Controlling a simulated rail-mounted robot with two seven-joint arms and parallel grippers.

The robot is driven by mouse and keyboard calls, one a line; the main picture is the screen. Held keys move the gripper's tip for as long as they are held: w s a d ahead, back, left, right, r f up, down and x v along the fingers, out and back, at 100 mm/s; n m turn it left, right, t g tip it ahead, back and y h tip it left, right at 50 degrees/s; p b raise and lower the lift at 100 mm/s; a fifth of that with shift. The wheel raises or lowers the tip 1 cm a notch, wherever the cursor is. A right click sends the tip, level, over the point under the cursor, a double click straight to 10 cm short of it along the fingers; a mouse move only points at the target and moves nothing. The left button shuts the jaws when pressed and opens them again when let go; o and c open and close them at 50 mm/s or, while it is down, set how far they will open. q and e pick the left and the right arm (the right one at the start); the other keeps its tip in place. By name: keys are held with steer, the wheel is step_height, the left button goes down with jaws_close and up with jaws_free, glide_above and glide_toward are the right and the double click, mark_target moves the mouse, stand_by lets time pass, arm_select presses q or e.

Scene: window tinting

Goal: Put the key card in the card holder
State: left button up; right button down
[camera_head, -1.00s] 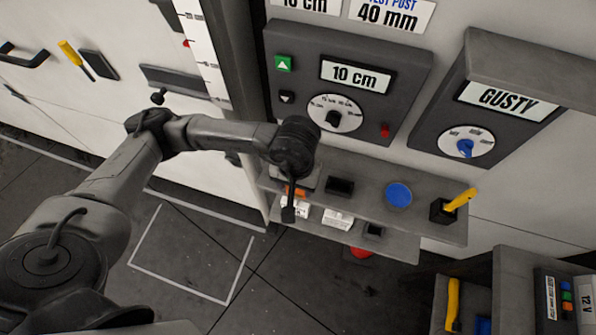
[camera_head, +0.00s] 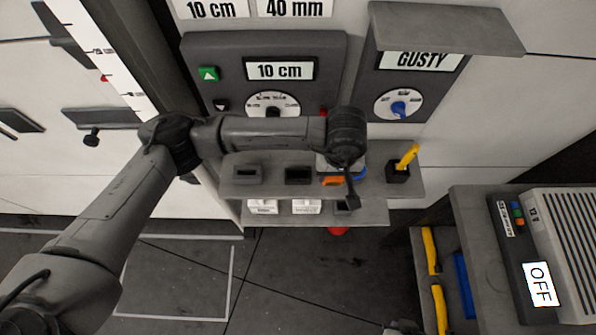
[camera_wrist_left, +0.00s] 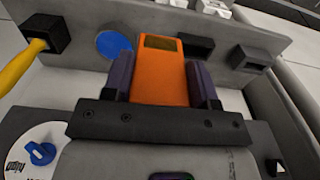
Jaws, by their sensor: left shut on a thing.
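My left gripper (camera_head: 334,180) is over the shelf and shut on an orange, flat block with an olive window, which I take to be the key card (camera_head: 332,182). In the left wrist view the key card (camera_wrist_left: 160,72) sits between the two purple fingers of the left gripper (camera_wrist_left: 160,78). Two dark slotted holders stand on the shelf left of it in the head view: a black one (camera_head: 298,175) and a greyer one (camera_head: 247,173). I cannot tell which is the card holder. Both are empty and apart from the card. My right gripper is not in view.
A blue disc (camera_wrist_left: 115,45) lies on the shelf (camera_head: 270,188), mostly hidden by my gripper in the head view. Dial panels (camera_head: 270,75) rise behind; white boxes (camera_head: 305,206) sit on a lower shelf.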

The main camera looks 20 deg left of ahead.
arm_select(q)
steer(key=shift+w+a+f+b, duration=0.45)
steer(key=shift+a+f+b, duration=0.05)
steer(key=shift+a+f, duration=1.25)
steer(key=shift+w+a+f+b, duration=0.45)
steer(key=shift+a+f+b, duration=0.05)
steer(key=shift+a+f, duration=1.25)
steer(key=shift+w+a+f+b, duration=0.45)
steer(key=shift+a+f+b, duration=0.05)
steer(key=shift+a+f, duration=1.25)
steer(key=shift+f, duration=0.1)
steer(key=shift+f, duration=0.1)
steer(key=o, duration=0.9)
